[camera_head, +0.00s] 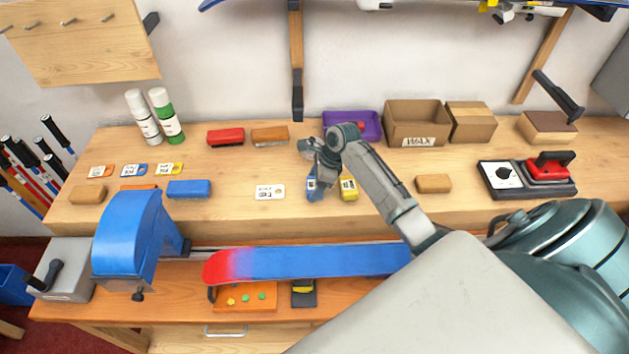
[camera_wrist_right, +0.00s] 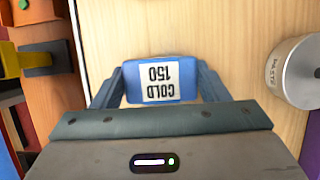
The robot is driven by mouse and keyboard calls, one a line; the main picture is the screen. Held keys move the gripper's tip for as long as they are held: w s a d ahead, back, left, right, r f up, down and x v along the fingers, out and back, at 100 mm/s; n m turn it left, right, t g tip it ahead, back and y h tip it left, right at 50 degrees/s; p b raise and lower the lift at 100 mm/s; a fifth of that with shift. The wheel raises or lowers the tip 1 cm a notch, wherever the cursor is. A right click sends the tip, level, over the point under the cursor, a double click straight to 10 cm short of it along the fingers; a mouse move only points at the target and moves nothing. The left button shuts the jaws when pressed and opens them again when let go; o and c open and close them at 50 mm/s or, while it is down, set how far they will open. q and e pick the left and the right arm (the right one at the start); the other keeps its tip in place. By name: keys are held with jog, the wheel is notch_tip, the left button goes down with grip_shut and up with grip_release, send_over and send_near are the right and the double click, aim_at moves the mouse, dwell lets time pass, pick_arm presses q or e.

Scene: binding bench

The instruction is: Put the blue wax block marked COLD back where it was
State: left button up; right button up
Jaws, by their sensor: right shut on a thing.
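The blue wax block marked COLD 150 (camera_wrist_right: 161,80) is between the fingers of my right gripper (camera_wrist_right: 160,88) in the wrist view. Its white label faces the camera and reads upside down. In the head view my right gripper (camera_head: 315,176) points down over the upper bench, shut on the blue block (camera_head: 312,187). I cannot tell whether the block touches the bench. A yellow wax block (camera_head: 349,189) stands just right of it. A white label card (camera_head: 270,192) lies to its left. My left gripper is not in view.
Three label cards with orange, blue (camera_head: 134,170) and yellow edges lie at the left. A blue brush-like block (camera_head: 188,189) lies nearby. A purple tray (camera_head: 366,122) and WAX carton (camera_head: 415,122) stand behind. A waxing iron (camera_head: 549,168) is right.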

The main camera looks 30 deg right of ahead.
jog(key=o, duration=1)
jog(key=shift+f, duration=0.1)
jog(key=shift+o, duration=0.2)
jog(key=b+v, duration=0.4)
jog(key=v, duration=0.8)
jog(key=shift+s, duration=0.1)
